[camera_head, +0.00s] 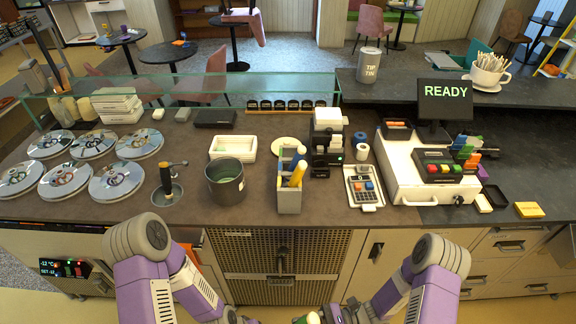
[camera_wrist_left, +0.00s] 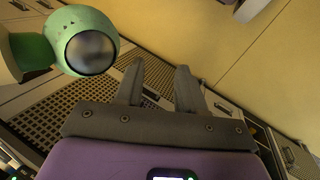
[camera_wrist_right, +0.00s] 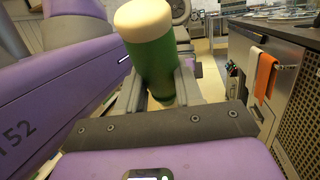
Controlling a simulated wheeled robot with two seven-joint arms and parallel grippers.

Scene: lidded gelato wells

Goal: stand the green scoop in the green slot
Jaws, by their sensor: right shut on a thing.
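My right gripper (camera_wrist_right: 160,85) is shut on the green scoop (camera_wrist_right: 160,65), whose cream-tipped green handle stands up between the fingers. The scoop also shows at the upper left of the left wrist view (camera_wrist_left: 92,45), with a pale green rounded end and a dark round face. In the head view only a bit of it (camera_head: 313,318) shows at the bottom edge. My left gripper (camera_wrist_left: 160,85) is open and empty, beside the scoop, low in front of the counter. The grey scoop holder (camera_head: 289,200) stands near the counter's front edge with blue and yellow handles in it. I cannot make out the green slot.
Several round metal lids (camera_head: 70,182) lie at the left. A dark pot (camera_head: 226,184) and a dipper well (camera_head: 166,194) stand left of the holder; a card reader (camera_head: 364,190) and cash register (camera_head: 420,165) stand right. A glass screen (camera_head: 180,90) runs behind.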

